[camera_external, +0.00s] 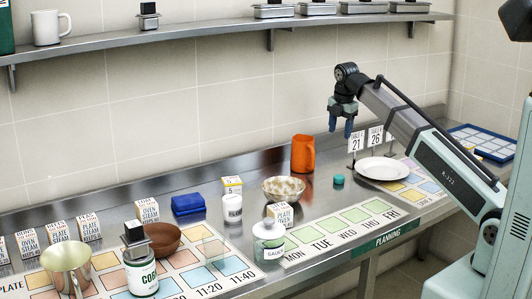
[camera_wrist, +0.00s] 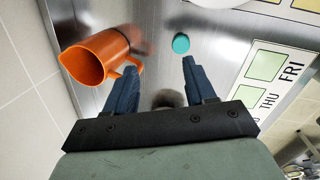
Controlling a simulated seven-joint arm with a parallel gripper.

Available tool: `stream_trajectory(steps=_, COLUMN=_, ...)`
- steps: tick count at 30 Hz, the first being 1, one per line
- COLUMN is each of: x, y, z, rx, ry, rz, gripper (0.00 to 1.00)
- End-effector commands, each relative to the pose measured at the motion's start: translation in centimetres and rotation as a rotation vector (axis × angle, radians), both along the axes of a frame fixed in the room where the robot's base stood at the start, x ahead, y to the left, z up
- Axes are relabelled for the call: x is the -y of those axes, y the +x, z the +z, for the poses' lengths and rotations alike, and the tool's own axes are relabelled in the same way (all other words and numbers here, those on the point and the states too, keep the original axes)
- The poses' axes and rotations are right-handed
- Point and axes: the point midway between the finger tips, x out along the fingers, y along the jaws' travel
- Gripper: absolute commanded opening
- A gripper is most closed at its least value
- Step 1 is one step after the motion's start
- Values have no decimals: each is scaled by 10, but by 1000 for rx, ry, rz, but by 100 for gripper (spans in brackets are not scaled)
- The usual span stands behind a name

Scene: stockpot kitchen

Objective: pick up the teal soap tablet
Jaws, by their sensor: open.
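The teal soap tablet (camera_external: 339,180) is a small round piece lying on the steel counter, between the patterned bowl and the white plate. It also shows in the wrist view (camera_wrist: 181,43), beyond the fingertips and between their lines, slightly right of centre. My gripper (camera_external: 341,131) hangs above the counter, higher than the tablet and apart from it, with its blue fingers pointing down. In the wrist view my gripper (camera_wrist: 160,78) is open with nothing between its fingers.
An orange jug (camera_external: 303,154) stands left of the tablet and shows close to the left finger in the wrist view (camera_wrist: 97,58). A patterned bowl (camera_external: 284,189) is left of the tablet. A white plate (camera_external: 382,168) and number cards (camera_external: 375,137) stand to the right. Bare counter surrounds the tablet.

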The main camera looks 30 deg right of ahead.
Motion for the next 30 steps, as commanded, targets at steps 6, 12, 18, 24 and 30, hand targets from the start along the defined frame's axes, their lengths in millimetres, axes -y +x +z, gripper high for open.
stream_trajectory(steps=6, x=10, y=-44, z=-19, rx=54, ry=64, rz=-232, gripper=55)
stream_trajectory(steps=12, x=4, y=-71, z=-30, rx=105, ry=141, rz=-470, gripper=55)
stream_trajectory(steps=18, x=-2, y=-86, z=-37, rx=157, ry=255, rz=-806, gripper=55)
stream_trajectory(steps=24, x=-5, y=-81, z=-36, rx=191, ry=382, rz=-1161, gripper=55)
stream_trajectory(steps=30, x=-7, y=-74, z=-33, rx=205, ry=488, rz=-1473, gripper=55)
